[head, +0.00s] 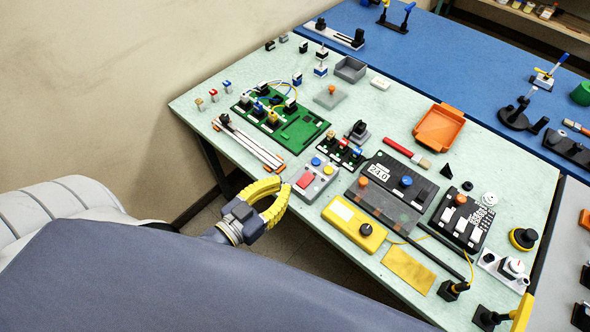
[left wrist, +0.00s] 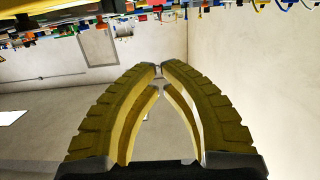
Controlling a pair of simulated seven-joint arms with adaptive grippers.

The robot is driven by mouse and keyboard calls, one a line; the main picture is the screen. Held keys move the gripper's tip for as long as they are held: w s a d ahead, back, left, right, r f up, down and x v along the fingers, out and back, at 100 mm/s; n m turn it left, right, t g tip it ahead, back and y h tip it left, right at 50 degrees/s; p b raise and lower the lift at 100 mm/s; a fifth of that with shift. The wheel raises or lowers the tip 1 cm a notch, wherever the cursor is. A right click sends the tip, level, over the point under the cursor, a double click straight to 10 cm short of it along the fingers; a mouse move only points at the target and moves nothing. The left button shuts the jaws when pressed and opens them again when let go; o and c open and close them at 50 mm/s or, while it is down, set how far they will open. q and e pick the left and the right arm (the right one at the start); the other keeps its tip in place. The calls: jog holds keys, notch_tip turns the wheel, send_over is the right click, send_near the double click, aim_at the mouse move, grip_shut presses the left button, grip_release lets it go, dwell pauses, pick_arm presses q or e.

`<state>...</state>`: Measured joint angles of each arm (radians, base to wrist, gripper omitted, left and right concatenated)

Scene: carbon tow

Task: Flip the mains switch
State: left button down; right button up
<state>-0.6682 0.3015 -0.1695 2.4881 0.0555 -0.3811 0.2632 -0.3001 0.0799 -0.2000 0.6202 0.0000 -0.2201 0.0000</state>
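A green circuit board (head: 300,133) lies behind the box. A yellow unit with a black knob (head: 352,222) and a dark 24.0 display unit (head: 400,178) stand to the right. An orange tray (head: 440,128) lies farther back. A blue bench (head: 430,60) adjoins behind.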

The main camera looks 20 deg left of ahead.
pick_arm(q)
send_over(307, 180)
jog(key=shift+s+a+f, duration=0.2)
jog(key=shift+s+f, duration=0.25)
jog(key=shift+f, duration=0.05)
jog(key=shift+w+d+f, duration=0.1)
jog(key=shift+w+f, duration=0.1)
jog(key=shift+f, duration=0.25)
jog(key=shift+w+f, duration=0.2)
jog(key=shift+f, duration=0.25)
jog(key=shift+w+f, duration=0.1)
jog(key=shift+f, duration=1.05)
